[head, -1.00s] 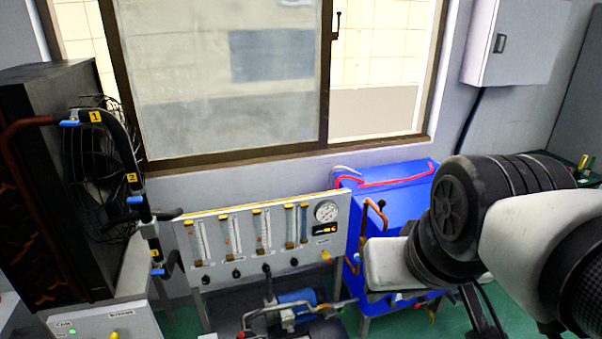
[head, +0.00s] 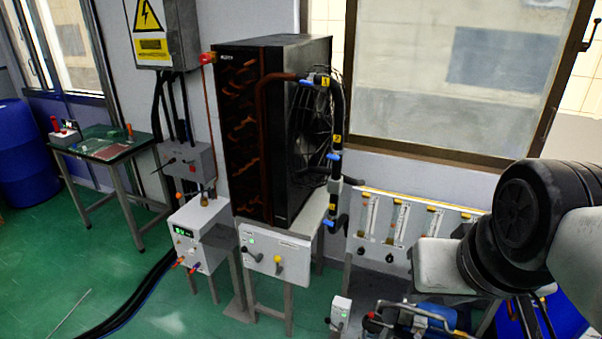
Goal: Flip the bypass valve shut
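A white box (head: 268,243) stands under the black radiator unit, with a green light and a small label too blurred to read. A yellow lever (head: 278,260) sits on its front face. Blue-handled valves (head: 334,156) sit along a black hose with yellow number tags beside the radiator. I cannot tell which of these is the bypass valve, or whether it is open or shut. My arm shows at the right, in front of the flowmeter panel. My gripper is not in view.
The black radiator unit (head: 265,130) with its fan stands mid-picture. The flowmeter panel (head: 385,225) is right of it, with pipework below. A white control box (head: 198,235) and a green-topped table (head: 100,145) stand left. Black cables (head: 135,300) cross the green floor; open floor lies around them.

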